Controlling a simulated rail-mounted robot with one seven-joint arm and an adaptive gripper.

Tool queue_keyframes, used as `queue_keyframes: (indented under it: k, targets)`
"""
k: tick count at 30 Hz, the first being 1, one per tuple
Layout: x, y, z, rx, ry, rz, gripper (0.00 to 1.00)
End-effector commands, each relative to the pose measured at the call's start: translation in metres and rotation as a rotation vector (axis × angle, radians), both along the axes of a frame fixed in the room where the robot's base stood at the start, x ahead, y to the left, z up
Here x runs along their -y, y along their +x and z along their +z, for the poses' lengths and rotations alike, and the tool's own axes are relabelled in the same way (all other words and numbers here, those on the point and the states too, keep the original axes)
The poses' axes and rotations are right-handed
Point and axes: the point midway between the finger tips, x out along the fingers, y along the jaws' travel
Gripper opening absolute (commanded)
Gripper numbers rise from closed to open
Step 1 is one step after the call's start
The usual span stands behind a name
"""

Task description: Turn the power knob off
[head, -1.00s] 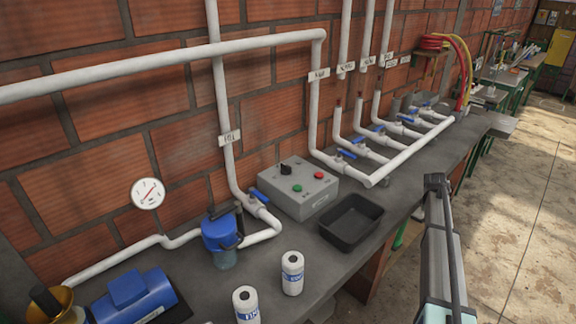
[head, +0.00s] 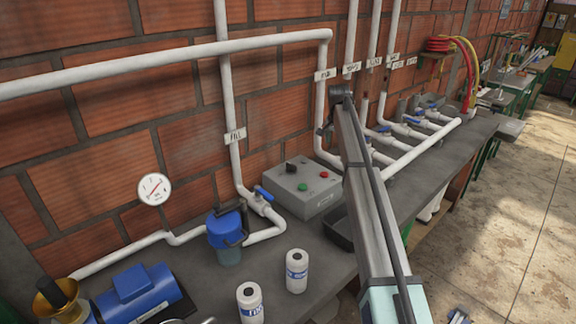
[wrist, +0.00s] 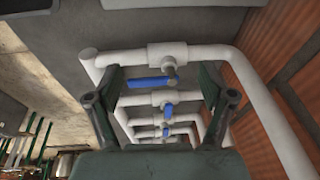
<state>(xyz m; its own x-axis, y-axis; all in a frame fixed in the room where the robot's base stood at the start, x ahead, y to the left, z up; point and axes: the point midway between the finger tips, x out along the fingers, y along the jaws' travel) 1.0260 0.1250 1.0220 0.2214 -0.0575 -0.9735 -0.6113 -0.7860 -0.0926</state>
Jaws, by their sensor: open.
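The grey control box (head: 303,192) sits on the bench against the brick wall in the head view. A black knob (head: 291,168) stands on its top, with a green button (head: 302,188) and a red button (head: 324,175) beside it. My gripper (wrist: 168,82) is open and empty in the wrist view, its two dark fingers wide apart. White pipes and a blue valve handle (wrist: 148,84) show between the fingers; whether they touch is unclear. The knob and box cannot be made out in the wrist view. In the head view my arm stands right of the box.
A black tray (head: 338,228) is partly hidden behind my arm. Blue-handled valves (head: 384,129) on white pipes line the bench to the right. Two white bottles (head: 297,270), a blue-topped filter (head: 226,230) and a blue pump (head: 138,296) stand at the left front.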

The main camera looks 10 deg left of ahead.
Motion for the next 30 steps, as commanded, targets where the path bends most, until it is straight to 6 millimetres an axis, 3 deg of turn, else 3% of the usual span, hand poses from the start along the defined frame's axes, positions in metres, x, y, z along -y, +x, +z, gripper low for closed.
queue_keyframes:
  k: [1,3,6,9,13,17,30]
  targets:
    - [-0.043,0.005,0.023,-0.041,0.022,-0.002,0.81]
    - [-0.084,-0.004,0.047,-0.099,0.042,-0.017,0.81]
    - [-0.127,-0.017,0.074,-0.165,0.057,-0.032,0.81]
    - [-0.150,-0.027,0.091,-0.205,0.062,-0.039,0.81]
    - [-0.162,-0.034,0.095,-0.225,0.063,-0.044,0.81]
    - [-0.160,-0.035,0.083,-0.226,0.063,-0.044,0.81]
    - [-0.159,-0.036,0.003,-0.225,0.063,-0.043,0.81]
